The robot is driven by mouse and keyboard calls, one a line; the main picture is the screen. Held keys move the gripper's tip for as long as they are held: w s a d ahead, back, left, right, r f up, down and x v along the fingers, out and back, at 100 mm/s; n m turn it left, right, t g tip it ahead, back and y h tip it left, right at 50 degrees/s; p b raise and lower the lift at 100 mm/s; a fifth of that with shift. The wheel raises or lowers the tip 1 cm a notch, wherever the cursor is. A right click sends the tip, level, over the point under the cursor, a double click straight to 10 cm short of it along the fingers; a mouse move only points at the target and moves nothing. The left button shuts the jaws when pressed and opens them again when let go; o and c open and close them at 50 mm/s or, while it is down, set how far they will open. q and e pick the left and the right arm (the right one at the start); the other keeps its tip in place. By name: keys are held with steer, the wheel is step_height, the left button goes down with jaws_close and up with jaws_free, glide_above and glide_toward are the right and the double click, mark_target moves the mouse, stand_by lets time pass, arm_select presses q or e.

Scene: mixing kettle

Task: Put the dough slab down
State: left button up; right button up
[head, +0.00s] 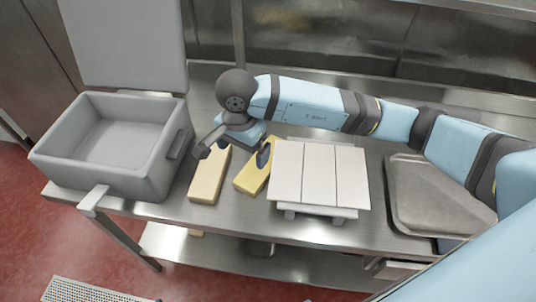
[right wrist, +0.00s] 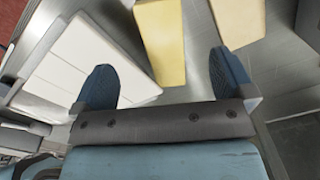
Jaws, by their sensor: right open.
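Two pale yellow dough slabs lie side by side on the steel table. The left slab (head: 209,178) is near the grey kettle, and the right slab (head: 252,179) is angled beside the white board. Both also show in the right wrist view, one between the fingertips' directions (right wrist: 162,40) and one past the right-hand finger (right wrist: 238,20). My right gripper (head: 234,152) is open and empty, with its fingers spread at the far ends of the slabs. The wrist view shows the same open gripper (right wrist: 165,82) with nothing between its fingers. My left gripper is out of view.
A grey open kettle (head: 150,160) with raised lid (head: 125,45) stands at the left. A white panelled board (head: 320,175) stands right of the slabs on short feet. A grey metal tray (head: 430,205) lies farther right. A lower shelf (head: 230,255) runs underneath.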

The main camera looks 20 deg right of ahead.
steer(key=p, duration=0.1)
glide_above(247, 182)
step_height(247, 182, down, 7)
steer(key=shift+a+f, duration=0.1)
step_height(247, 182, down, 6)
steer(key=shift+r+p, duration=0.25)
steer(key=shift+p, duration=0.55)
steer(key=shift+f, duration=0.4)
steer(key=shift+c, duration=0.5)
steer(key=c, duration=1.2)
steer(key=shift+r, duration=0.1)
steer(key=shift+r, duration=0.1)
